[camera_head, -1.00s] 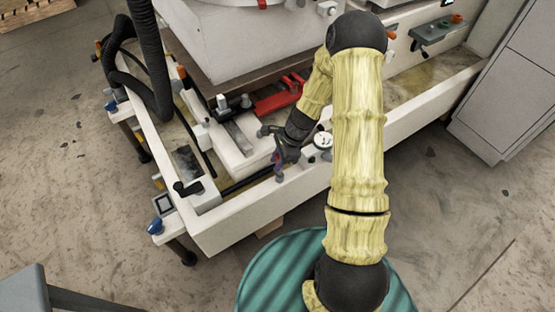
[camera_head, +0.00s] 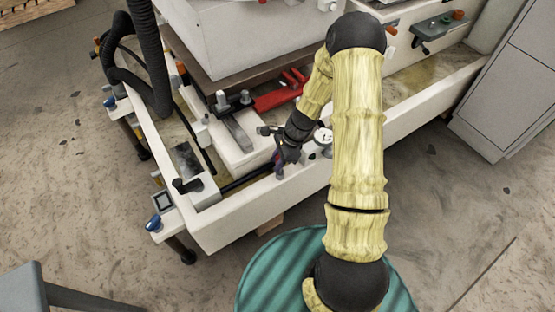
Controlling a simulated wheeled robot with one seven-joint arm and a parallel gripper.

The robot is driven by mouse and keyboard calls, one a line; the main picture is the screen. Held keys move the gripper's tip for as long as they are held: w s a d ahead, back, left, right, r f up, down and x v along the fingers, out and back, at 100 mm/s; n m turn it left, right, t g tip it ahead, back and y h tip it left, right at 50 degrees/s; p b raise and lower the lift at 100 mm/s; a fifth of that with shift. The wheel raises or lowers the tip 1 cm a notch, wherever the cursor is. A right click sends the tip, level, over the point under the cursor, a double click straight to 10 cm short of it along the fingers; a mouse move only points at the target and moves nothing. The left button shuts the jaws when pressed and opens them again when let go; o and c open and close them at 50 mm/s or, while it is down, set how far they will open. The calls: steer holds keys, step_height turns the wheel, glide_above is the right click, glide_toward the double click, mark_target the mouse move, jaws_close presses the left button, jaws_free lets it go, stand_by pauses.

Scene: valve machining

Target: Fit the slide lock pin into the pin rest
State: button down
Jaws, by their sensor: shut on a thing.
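My gripper (camera_head: 279,167) is at the front rim of the white machine's trough, low beside its dark rod. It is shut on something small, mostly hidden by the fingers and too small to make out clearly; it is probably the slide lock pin. A short grey handle-like part (camera_head: 265,130) shows just left of my wrist; I cannot tell whether it is fixed to the machine. I cannot pick out the pin rest with certainty in this view.
The white machine trough (camera_head: 237,225) surrounds the work area. A red clamp part (camera_head: 280,95) and a grey block (camera_head: 240,137) lie behind my gripper. A round dial (camera_head: 323,137) is to its right. A teal round top (camera_head: 290,265) is in front, and a grey cabinet (camera_head: 515,85) stands right.

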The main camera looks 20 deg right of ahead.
steer(key=shift+f, duration=0.45)
steer(key=c, duration=1.1)
jaws_free()
steer(key=p+v, duration=0.4)
steer(key=v, duration=1.3)
steer(key=shift+r+p, duration=0.25)
steer(key=shift+p, duration=0.05)
steer(key=s+a+r+n+t+h, duration=0.1)
steer(key=s+a+r+n+h, duration=0.15)
steer(key=s+r+n, duration=0.55)
steer(key=s+a+r+n+t+h, duration=0.25)
steer(key=s+r+n, duration=0.4)
steer(key=n, duration=0.35)
steer(key=shift+g, duration=0.45)
steer(key=w+p+v, duration=0.2)
steer(key=p+v, duration=0.6)
steer(key=p, duration=0.1)
steer(key=w+r+p+v, duration=0.1)
steer(key=p+v, duration=0.7)
steer(key=p, duration=0.1)
steer(key=w+p+v, duration=0.2)
steer(key=p+v, duration=0.6)
steer(key=shift+w+r+p, duration=0.25)
steer(key=shift+w+p, duration=0.05)
steer(key=shift+p, duration=0.1)
